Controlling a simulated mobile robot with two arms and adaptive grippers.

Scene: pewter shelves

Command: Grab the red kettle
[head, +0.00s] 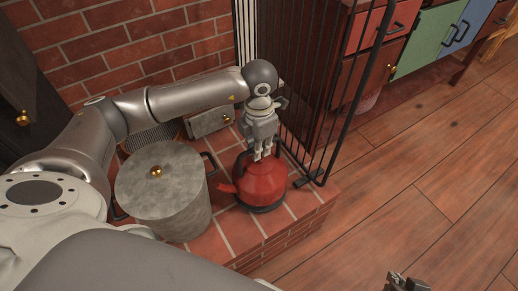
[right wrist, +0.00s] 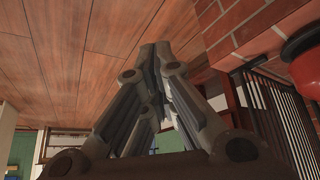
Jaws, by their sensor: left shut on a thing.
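The red kettle (head: 262,182) stands upright on the raised brick hearth in the head view, its spout pointing left. My left gripper (head: 263,156) comes down from above with its fingers at the top of the kettle and is shut on it. The fingers hide part of the kettle's top, so the exact grip point is unclear. The kettle's red edge also shows at the right of the right wrist view (right wrist: 306,66). My right gripper (right wrist: 156,48) has its fingertips together with nothing seen between them. Only its tip shows at the bottom of the head view (head: 406,283).
A large grey lidded pot (head: 161,205) stands close left of the kettle. A black metal screen (head: 312,100) rises behind and to the right. The brick hearth (head: 287,232) ends in a step down to open wooden floor (head: 420,190). Coloured drawers (head: 425,45) stand at the back.

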